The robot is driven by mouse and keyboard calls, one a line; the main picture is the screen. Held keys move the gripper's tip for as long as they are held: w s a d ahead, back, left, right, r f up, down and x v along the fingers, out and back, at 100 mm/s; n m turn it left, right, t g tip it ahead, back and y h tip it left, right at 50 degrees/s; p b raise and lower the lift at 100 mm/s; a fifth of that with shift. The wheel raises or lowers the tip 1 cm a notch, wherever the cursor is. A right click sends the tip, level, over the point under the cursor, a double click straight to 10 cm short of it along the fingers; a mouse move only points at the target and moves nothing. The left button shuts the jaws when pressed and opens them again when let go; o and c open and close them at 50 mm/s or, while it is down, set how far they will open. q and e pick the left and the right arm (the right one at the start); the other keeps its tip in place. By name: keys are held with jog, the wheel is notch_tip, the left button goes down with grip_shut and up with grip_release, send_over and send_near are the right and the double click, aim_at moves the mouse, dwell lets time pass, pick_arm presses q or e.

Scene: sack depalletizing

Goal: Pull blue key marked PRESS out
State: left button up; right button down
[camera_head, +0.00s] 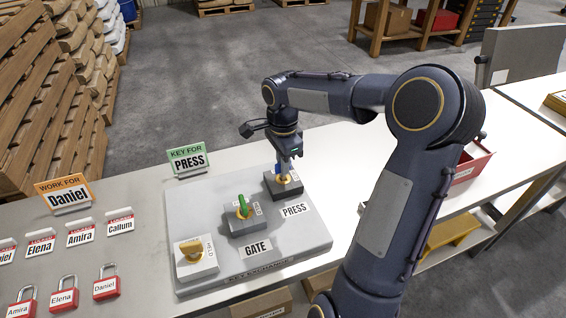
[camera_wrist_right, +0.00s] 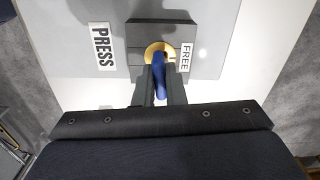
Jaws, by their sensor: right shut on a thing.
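The blue key (camera_head: 279,169) stands in the round brass lock of the dark block marked PRESS (camera_head: 283,187), at the back right of the grey key exchange board (camera_head: 320,238). My right gripper (camera_head: 286,165) reaches down over this block and is shut on the blue key. The right wrist view shows the blue key (camera_wrist_right: 159,80) between the two dark fingers (camera_wrist_right: 160,92), with the brass ring (camera_wrist_right: 160,50) just beyond it. The key's lower end is hidden, so I cannot tell how deep it sits. My left gripper is not in view.
A green key (camera_head: 243,206) stands in the GATE block (camera_head: 243,219); a yellow-topped block (camera_head: 195,259) is at the front left. A KEY FOR PRESS sign (camera_head: 188,160) stands behind the board. Red padlocks (camera_head: 62,295) lie left. A red bin (camera_head: 470,163) is right, beyond my arm.

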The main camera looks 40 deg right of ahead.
jog(key=shift+r+p, duration=1.25)
jog(key=shift+r, duration=0.5)
